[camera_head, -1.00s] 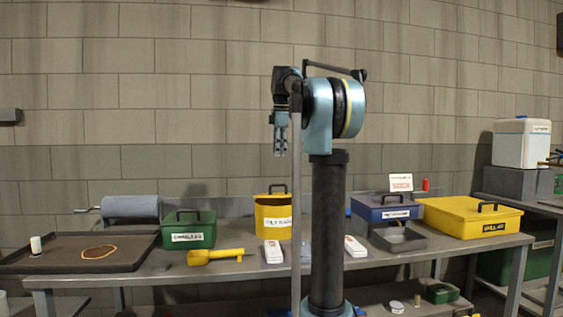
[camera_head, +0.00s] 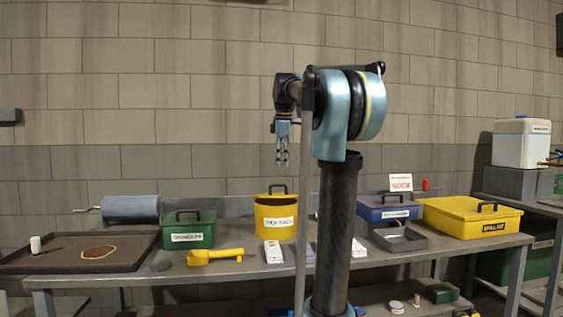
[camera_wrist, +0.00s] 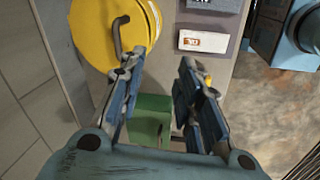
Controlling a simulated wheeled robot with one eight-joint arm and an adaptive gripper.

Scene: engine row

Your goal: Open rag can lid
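The rag can (camera_head: 276,217) is a yellow round can with a dark handle on its lid (camera_head: 277,195). It stands upright on the bench, and its lid looks shut. In the wrist view the yellow lid (camera_wrist: 88,32) is at the upper left, with its dark bent handle (camera_wrist: 117,36). My gripper (camera_head: 282,162) points down above the can, clear of it in the head view. In the wrist view my gripper (camera_wrist: 158,80) has its fingers spread, with nothing held. The left fingertip overlaps the handle's lower end; I cannot tell whether they touch.
A green box (camera_head: 188,230) and a yellow scoop (camera_head: 215,255) are left of the can. White packets (camera_head: 273,252) lie in front. A blue box (camera_head: 388,208), a grey tray (camera_head: 400,239) and a wide yellow case (camera_head: 470,217) are to the right.

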